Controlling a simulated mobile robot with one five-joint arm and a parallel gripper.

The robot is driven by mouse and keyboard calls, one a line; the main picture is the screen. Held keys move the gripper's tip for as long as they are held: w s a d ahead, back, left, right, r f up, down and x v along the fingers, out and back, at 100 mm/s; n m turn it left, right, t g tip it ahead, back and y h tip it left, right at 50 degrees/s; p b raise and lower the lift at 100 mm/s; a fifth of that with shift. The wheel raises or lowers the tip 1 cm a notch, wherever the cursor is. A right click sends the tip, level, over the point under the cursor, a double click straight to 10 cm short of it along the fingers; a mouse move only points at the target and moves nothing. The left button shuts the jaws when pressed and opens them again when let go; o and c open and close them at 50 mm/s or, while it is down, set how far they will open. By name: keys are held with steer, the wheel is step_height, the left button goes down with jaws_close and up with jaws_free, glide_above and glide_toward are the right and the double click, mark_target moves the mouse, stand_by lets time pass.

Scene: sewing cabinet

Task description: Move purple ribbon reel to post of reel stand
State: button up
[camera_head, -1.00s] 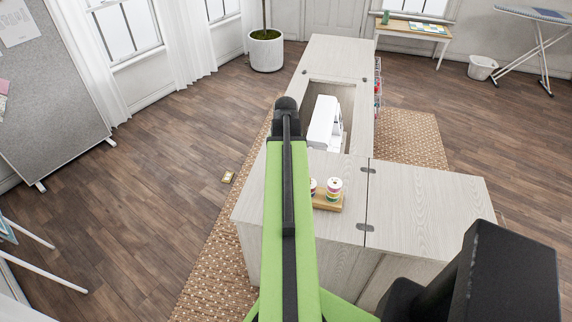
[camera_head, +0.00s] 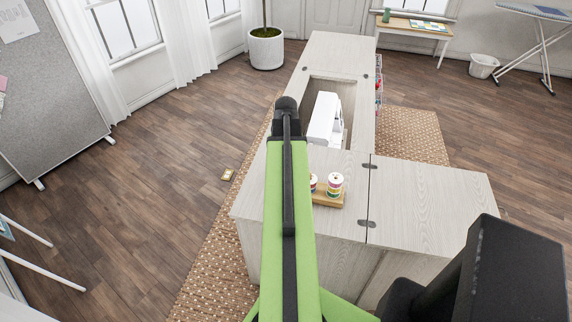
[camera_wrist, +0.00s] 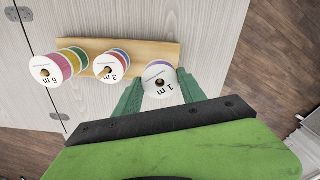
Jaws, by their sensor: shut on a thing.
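In the wrist view, the purple ribbon reel (camera_wrist: 159,80), with a white face marked "1 m" and a lavender edge, sits between the green fingers of my gripper (camera_wrist: 160,84). My gripper is shut on it. The reel is at the right end of the wooden reel stand (camera_wrist: 150,48), face toward the camera. Whether it is around a post or only above the base, I cannot tell. The stand also shows in the head view (camera_head: 328,201), partly behind my arm, which hides my gripper and the held reel there.
Stacked reels marked "3 m" (camera_wrist: 110,67) and "6 m" (camera_wrist: 47,70) stand farther left on the stand in the wrist view. A white sewing machine (camera_head: 324,120) sits in the cabinet's recess. The cabinet top (camera_head: 425,205) right of the stand is clear.

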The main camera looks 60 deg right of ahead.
steer(key=o, duration=1.4)
step_height(320, 180, up, 18)
steer(key=p, duration=1.7)
steer(key=shift+f, duration=0.25)
